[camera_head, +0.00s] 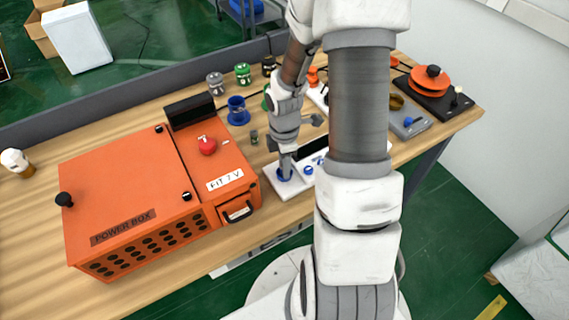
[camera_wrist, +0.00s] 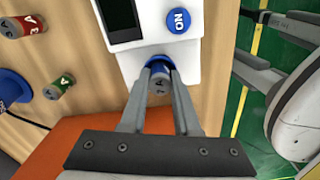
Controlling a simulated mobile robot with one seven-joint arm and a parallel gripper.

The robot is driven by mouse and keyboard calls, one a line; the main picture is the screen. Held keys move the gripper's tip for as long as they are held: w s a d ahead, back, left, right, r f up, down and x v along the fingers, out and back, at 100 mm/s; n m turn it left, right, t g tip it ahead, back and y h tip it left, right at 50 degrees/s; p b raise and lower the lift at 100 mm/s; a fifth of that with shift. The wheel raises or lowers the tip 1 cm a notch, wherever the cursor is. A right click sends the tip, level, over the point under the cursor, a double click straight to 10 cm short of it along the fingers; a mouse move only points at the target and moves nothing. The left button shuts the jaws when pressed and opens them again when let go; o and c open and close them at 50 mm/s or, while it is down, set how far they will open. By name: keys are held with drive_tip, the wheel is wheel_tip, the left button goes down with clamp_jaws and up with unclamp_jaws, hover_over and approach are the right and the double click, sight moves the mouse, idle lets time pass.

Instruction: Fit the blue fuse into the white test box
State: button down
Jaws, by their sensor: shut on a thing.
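The white test box (camera_head: 272,172) lies on the wooden table right of the orange power box. In the wrist view the test box (camera_wrist: 194,58) shows a dark display, a blue ON button (camera_wrist: 178,19) and a blue round socket (camera_wrist: 154,62). In the head view my gripper (camera_head: 285,165) points down at the socket and the fuse is hard to make out.
The orange power box (camera_head: 120,195), with a red button (camera_head: 207,145), stands close left. A red fuse (camera_wrist: 24,27) and a green fuse (camera_wrist: 57,88) lie nearby on the table. A blue cup (camera_head: 238,112) and several coloured jars stand behind. Orange discs (camera_head: 428,82) are at right.

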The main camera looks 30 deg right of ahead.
drive_tip(key=shift+s+f, duration=0.2)
drive_tip(key=shift+f, duration=0.15)
drive_tip(key=c, duration=0.7)
unclamp_jaws()
drive_tip(key=shift+f, duration=0.1)
drive_tip(key=shift+o, duration=0.3)
drive_tip(key=shift+s+a+f, duration=0.1)
wheel_tip(320, 180, up, 14)
drive_tip(key=p, duration=0.2)
drive_tip(key=shift+w+f, duration=0.15)
drive_tip(key=shift+w, duration=0.15)
